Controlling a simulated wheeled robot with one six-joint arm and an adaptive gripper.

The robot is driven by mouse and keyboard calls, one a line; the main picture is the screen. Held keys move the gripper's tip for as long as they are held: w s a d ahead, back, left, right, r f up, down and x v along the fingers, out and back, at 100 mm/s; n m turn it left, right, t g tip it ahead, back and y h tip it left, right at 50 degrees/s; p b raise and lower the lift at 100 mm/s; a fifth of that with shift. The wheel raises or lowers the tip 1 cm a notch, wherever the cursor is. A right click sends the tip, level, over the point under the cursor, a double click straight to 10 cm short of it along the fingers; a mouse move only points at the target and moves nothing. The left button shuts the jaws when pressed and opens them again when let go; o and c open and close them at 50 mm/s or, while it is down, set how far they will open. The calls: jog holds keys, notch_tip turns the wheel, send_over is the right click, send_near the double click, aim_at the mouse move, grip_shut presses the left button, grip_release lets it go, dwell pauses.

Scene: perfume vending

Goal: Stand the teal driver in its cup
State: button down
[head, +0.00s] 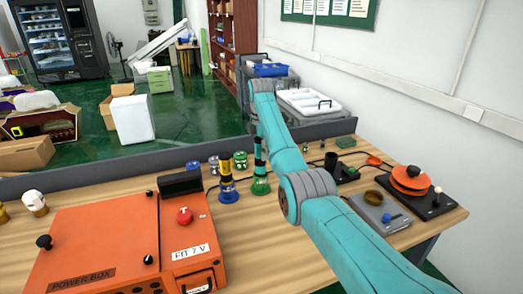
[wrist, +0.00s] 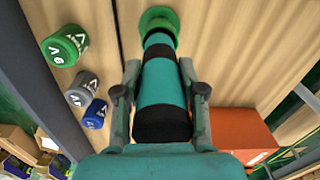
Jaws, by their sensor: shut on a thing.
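The teal driver (head: 259,161), banded teal and black, stands upright in the head view, its lower end meeting the green cup (head: 261,187). In the wrist view the driver (wrist: 163,85) lies between my two fingers, and my gripper (wrist: 160,68) is shut on it. Its far end lines up with the round green cup (wrist: 158,14) and overlaps the opening. I cannot tell how deep it sits. In the head view my gripper is mostly hidden at the end of the teal arm.
A yellow-and-black driver (head: 226,170) stands in a blue cup (head: 228,195) just left. Small green (head: 240,160), grey (head: 213,164) and blue (head: 193,167) cans stand behind. The orange power box (head: 110,240) fills the left front. A grey device (head: 380,212) is at right.

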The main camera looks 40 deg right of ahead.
jog(key=shift+f, duration=1.6)
jog(key=c, duration=0.6)
grip_release()
jog(key=shift+f, duration=0.1)
